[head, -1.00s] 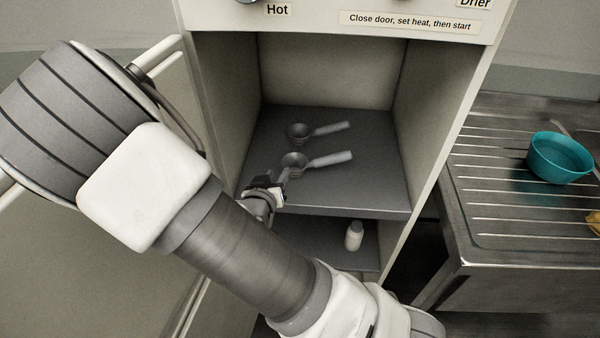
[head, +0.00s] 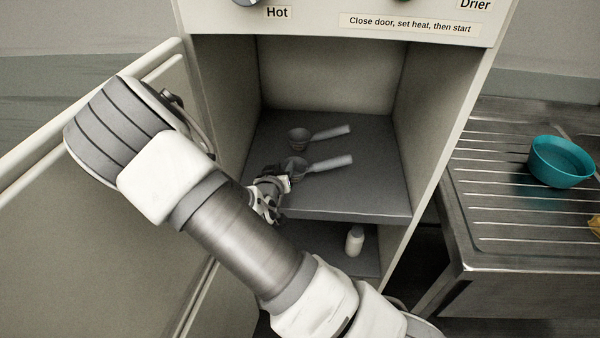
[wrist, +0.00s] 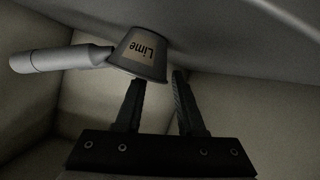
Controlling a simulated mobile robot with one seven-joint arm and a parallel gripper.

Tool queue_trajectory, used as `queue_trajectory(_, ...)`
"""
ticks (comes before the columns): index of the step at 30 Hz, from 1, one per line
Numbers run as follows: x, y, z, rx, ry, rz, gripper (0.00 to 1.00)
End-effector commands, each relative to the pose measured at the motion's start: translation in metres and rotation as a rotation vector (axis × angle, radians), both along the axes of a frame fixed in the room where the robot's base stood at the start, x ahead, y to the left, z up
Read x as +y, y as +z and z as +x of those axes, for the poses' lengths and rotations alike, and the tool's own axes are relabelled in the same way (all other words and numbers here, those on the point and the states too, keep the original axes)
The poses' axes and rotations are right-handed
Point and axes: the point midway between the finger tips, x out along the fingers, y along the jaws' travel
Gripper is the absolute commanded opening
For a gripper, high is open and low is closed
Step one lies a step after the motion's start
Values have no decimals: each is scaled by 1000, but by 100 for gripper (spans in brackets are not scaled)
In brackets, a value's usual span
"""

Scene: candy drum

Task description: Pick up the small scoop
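Two grey scoops lie on the drier's upper shelf, handles pointing right in the head view: a back scoop (head: 322,134) and a front scoop (head: 328,163). I cannot tell for certain which is the small one. My gripper (head: 287,178) is at the shelf's left front, close to the front scoop's bowl and partly covering it. In the wrist view a scoop bowl labelled "Lime" (wrist: 143,52) is just beyond the fingertips, its handle to the left. My gripper (wrist: 158,78) is open there, with nothing between its fingers.
The shelf (head: 370,190) sits between the drier's side walls, which limit room left and right. A white bottle (head: 355,240) stands on the lower level. A teal bowl (head: 560,163) is on the metal drainer (head: 490,205) at right.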

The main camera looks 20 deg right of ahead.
Motion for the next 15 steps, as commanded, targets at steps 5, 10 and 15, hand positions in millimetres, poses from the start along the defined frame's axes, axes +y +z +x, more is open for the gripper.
queue_trajectory(5,0,0,0,0,0,0,18)
queue_trajectory(10,0,0,0,0,0,0,0)
queue_trajectory(15,0,0,-1,2,-1,1,0)
